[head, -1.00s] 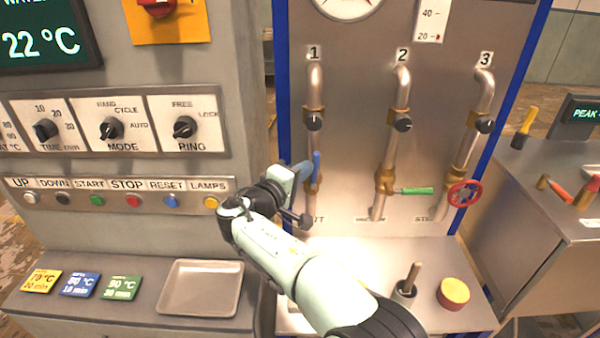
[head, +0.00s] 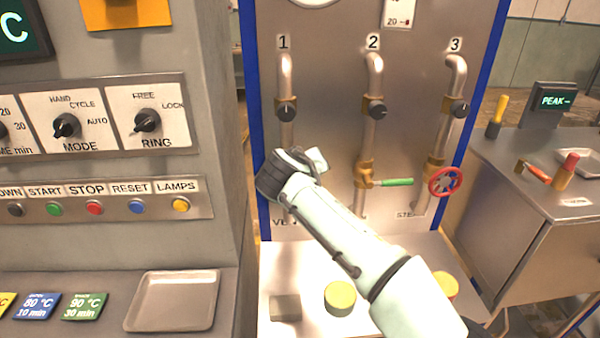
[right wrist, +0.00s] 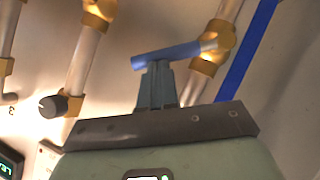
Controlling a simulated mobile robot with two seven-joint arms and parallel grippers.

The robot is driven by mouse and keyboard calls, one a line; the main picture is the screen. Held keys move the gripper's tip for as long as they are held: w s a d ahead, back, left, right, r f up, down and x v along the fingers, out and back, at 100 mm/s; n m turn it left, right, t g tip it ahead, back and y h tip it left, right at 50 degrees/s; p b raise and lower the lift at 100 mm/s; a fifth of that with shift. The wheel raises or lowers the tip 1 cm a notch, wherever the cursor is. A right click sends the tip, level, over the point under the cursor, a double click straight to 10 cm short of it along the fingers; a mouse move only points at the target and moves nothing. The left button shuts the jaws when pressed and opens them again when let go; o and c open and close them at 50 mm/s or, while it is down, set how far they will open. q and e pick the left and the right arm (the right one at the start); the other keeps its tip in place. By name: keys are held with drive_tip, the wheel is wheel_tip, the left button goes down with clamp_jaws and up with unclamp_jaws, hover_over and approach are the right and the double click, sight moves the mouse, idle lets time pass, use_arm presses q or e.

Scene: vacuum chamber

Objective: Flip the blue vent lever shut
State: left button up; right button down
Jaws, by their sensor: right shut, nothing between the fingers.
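The blue vent lever (right wrist: 165,55) shows in the right wrist view, reaching out from a brass valve (right wrist: 214,42) on the pipe. It lies crosswise to the pipe there. In the head view the lever and its valve are hidden behind my right arm. In the head view the fingers are hidden behind the wrist. My left gripper is not in view.
On the pipe panel (head: 330,50), a green lever (head: 397,182) and a red wheel (head: 445,182) are right of my arm. A control cabinet with buttons stands close on the left. A yellow-topped cylinder (head: 340,297) and an empty tray (head: 172,300) are below.

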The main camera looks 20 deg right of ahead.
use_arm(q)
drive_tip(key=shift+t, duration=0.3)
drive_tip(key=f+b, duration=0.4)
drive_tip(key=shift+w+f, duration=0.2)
use_arm(e)
drive_tip(key=d+f+m+y, duration=0.3)
drive_tip(key=f, duration=0.1)
drive_tip(key=shift+s+t+y, duration=0.3)
drive_tip(key=shift+s, duration=0.1)
use_arm(q)
drive_tip(key=shift+b, duration=0.3)
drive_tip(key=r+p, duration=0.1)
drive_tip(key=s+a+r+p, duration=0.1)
drive_tip(key=p, duration=0.1)
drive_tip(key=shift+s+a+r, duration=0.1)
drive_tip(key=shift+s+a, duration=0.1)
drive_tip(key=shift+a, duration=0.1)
use_arm(e)
drive_tip(key=w+r+v, duration=0.1)
drive_tip(key=r+v, duration=0.1)
drive_tip(key=v, duration=1.1)
drive_tip(key=shift+w+d, duration=0.2)
drive_tip(key=shift+d, duration=0.2)
